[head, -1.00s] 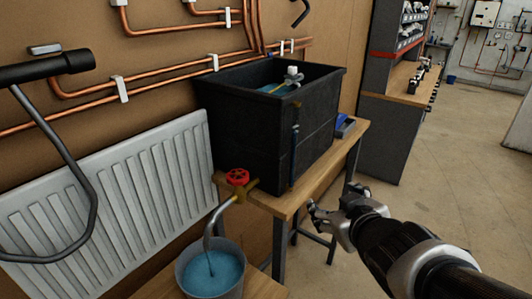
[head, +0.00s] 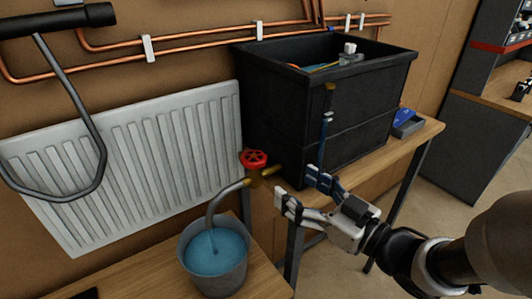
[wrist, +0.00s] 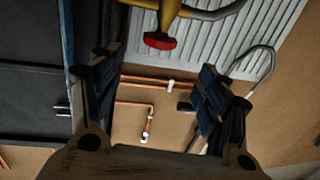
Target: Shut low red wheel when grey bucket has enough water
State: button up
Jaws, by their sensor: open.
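The low red wheel (head: 255,159) sits on a brass tap at the lower corner of the black tank (head: 290,110). A curved grey spout (head: 220,200) runs down from the tap. A thin stream falls from it into the grey bucket (head: 213,282), which holds blue water (head: 216,252) up to a little below the rim. My gripper (head: 300,192) is open and empty, to the right of the wheel and a little lower in the head view, apart from it. In the wrist view the red wheel (wrist: 160,41) shows at the top, beyond and between the open fingers (wrist: 158,90).
A white radiator (head: 130,165) hangs on the wall behind the bucket. Copper pipes (head: 200,40) run above it. A grey bent handle (head: 75,120) hangs at the left. The bucket stands on a lower wooden bench (head: 140,272).

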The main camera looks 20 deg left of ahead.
aim_at(263, 164)
jog(key=b+x, duration=0.2)
jog(key=x, duration=1)
jog(key=shift+w+a, duration=0.25)
jog(key=shift+a, duration=0.05)
jog(key=shift+c, duration=0.4)
jog(key=c, duration=1)
